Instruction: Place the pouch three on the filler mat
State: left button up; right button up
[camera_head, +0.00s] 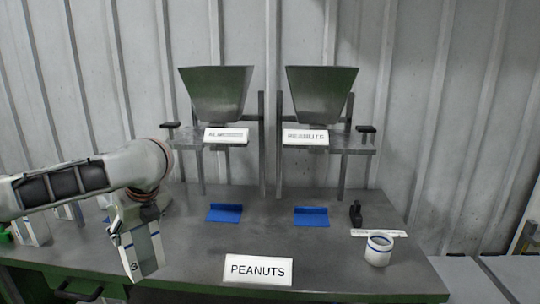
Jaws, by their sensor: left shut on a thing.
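My left gripper (148,212) is shut on a white pouch marked 3 (142,252). It holds the pouch by its top, slightly tilted, over the front left part of the table. Two blue mats lie on the table to the right of the pouch, the left one (224,213) and the right one (311,217), each below a hopper. Both are bare, and I cannot tell which is the filler mat. My right gripper is not in view.
A left hopper (215,95) and a right hopper (321,95) stand on metal frames. A PEANUTS sign (257,270) is at the table's front edge. A white cup (379,251) and a black object (356,213) stand at right. Other pouches (35,231) stand at far left.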

pick_arm(q)
jog(key=s+d+f+n+g+h, duration=0.2)
jog(key=s+d+f+n+g, duration=0.2)
jog(key=n, duration=0.9)
jog(key=s+d+f+n+g+h, duration=0.3)
jog(key=s+f+n+g, duration=0.3)
jog(key=s+n, duration=0.5)
jog(key=shift+s+d+f+n+g, duration=0.2)
jog(key=shift+d+f+n+g, duration=0.2)
jog(key=shift+n, duration=0.7)
